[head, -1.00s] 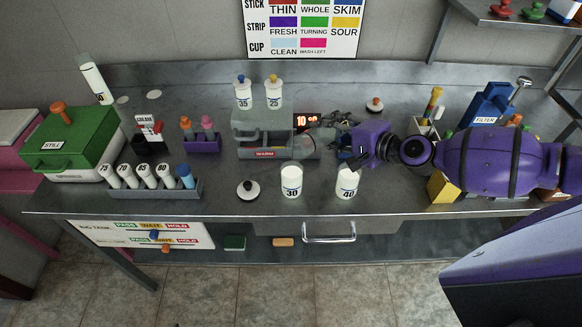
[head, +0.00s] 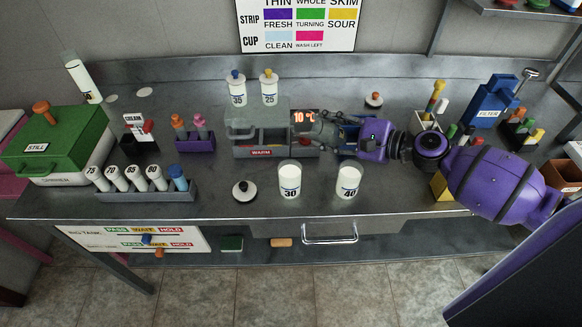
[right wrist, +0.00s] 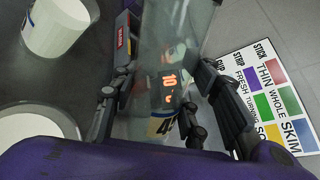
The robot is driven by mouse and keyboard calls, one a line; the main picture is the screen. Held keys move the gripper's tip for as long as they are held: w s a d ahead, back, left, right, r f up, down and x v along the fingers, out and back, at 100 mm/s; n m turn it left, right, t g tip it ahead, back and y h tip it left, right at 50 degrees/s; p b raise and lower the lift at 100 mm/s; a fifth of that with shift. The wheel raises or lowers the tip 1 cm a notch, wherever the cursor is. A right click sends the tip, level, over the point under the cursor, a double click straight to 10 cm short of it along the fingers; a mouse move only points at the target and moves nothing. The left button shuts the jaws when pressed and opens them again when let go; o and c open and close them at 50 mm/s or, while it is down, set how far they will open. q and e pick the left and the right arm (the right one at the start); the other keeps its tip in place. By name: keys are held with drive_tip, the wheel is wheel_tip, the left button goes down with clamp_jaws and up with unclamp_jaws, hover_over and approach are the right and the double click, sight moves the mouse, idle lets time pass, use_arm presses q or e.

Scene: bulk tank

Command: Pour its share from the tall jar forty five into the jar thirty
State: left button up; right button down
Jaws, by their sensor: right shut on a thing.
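Jar thirty (head: 289,183) stands upright and open on the counter, with white contents. A label starting with 4 shows low on that glass; the rest is hidden by a finger. In the head view the held jar is mostly hidden, and its tilt is unclear. My left gripper is not in view.
The grey warmer box (head: 242,130) and a lit 10 °C display (head: 304,117) stand behind. A rack of numbered tubes (head: 150,190) is further left.

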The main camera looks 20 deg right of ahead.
sight(328, 122)
drive_tip(key=r, duration=0.1)
drive_tip(key=r+p, duration=0.1)
drive_tip(key=r, duration=0.1)
drive_tip(key=shift+a+m+y, duration=0.2)
drive_tip(key=shift+m+y, duration=0.2)
drive_tip(key=shift+r+m, duration=0.25)
drive_tip(key=shift+m, duration=0.15)
drive_tip(key=shift+f+m+y, duration=0.25)
drive_tip(key=shift+m+y, duration=0.15)
drive_tip(key=shift+m, duration=0.2)
drive_tip(key=m+y, duration=0.1)
drive_tip(key=m, duration=0.2)
drive_tip(key=shift+f, duration=0.2)
drive_tip(key=shift+s+a+r+m+t+y+p, duration=0.1)
drive_tip(key=shift+r+m+t+y+p, duration=0.25)
drive_tip(key=shift+r+m, duration=0.3)
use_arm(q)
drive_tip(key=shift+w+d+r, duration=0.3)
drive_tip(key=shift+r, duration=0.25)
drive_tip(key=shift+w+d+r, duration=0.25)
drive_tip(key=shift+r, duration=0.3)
use_arm(e)
drive_tip(key=shift+m, duration=0.25)
